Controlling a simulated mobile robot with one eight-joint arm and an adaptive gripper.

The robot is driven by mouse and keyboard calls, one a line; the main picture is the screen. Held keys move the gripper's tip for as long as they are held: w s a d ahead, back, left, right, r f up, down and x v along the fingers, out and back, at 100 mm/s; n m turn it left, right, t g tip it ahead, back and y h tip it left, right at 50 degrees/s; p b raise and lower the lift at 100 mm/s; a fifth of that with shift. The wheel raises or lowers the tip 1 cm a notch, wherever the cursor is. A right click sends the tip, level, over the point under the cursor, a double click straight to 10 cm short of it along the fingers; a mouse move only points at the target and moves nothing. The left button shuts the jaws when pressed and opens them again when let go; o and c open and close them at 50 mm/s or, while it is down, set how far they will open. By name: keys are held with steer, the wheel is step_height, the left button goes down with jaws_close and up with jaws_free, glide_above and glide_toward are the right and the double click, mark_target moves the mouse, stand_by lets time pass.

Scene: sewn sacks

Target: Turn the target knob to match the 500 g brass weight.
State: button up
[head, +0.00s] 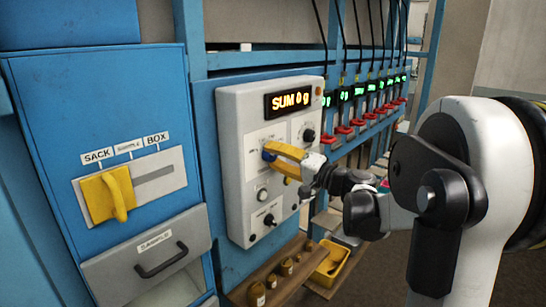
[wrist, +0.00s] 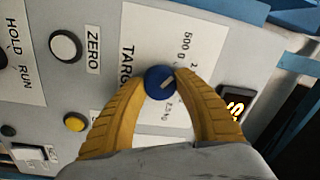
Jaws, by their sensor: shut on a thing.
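The target knob (wrist: 160,82) is a small round blue knob with a pale pointer bar, on a white plate marked "TARG…" and "500 g". Other marks beside it are partly hidden. Its bar lies slanted between lower left and upper right in the wrist view; I cannot tell which mark it points to. My gripper (wrist: 161,85) has its two yellow fingers closed on the knob's sides. In the head view my gripper (head: 268,153) reaches the grey panel from the right. Several brass weights (head: 257,293) stand on a wooden shelf below; their markings are too small to read.
The grey control box (head: 236,180) has a display (head: 289,101) reading "SUM 0 g", or similar. A ZERO button (wrist: 65,46), a yellow button (wrist: 75,122) and a HOLD/RUN switch are near the knob. A yellow bin (head: 332,264) sits below. A yellow SACK/BOX lever (head: 107,195) is at left.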

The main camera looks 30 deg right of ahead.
steer(key=shift+n, duration=0.6)
steer(key=o, duration=1.2)
steer(key=shift+o, duration=0.2)
steer(key=v, duration=1.2)
